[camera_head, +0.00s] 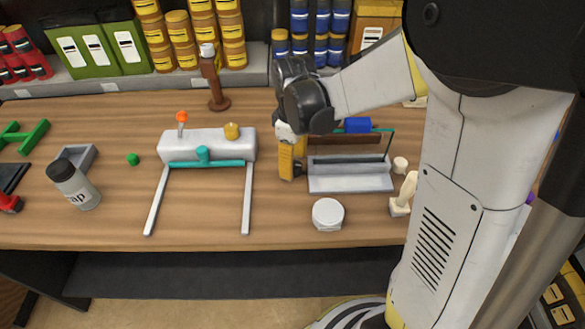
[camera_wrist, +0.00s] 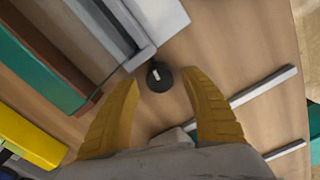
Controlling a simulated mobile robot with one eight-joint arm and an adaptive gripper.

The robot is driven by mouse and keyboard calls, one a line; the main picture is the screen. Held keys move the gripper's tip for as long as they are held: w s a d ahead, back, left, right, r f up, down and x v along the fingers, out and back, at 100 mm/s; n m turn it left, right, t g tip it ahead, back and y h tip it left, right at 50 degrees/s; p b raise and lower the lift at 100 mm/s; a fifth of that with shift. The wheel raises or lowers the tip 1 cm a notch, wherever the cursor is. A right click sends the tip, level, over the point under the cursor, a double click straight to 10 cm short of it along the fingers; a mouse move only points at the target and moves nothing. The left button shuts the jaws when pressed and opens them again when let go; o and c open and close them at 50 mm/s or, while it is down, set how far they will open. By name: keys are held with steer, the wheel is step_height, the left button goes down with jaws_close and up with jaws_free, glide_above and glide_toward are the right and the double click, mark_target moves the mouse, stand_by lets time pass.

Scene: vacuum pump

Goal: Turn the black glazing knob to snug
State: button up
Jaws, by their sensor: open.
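The black knob (camera_wrist: 159,76) is round with a small white mark on top. In the wrist view it sits beside the corner of a grey frame fixture (camera_wrist: 135,56), between and slightly beyond my yellow fingertips. My gripper (camera_wrist: 162,80) is open, with one finger on each side of the knob; no contact shows. In the head view my gripper (camera_head: 290,164) points down at the left side of the grey fixture (camera_head: 350,185), which holds a brown panel. I cannot make out the knob there; my gripper seems to hide it.
A white block with a teal bar (camera_head: 215,163) and two light rails (camera_head: 157,200) stands left of my gripper. A white round lid (camera_head: 328,213) lies in front, and a cream handle (camera_head: 404,196) stands right of the fixture. A blue block (camera_head: 357,125) is behind it.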

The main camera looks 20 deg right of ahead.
steer(key=shift+f, duration=0.55)
steer(key=shift+c, duration=0.2)
steer(key=c, duration=1.1)
steer(key=shift+c, duration=0.2)
steer(key=shift+m, duration=0.8)
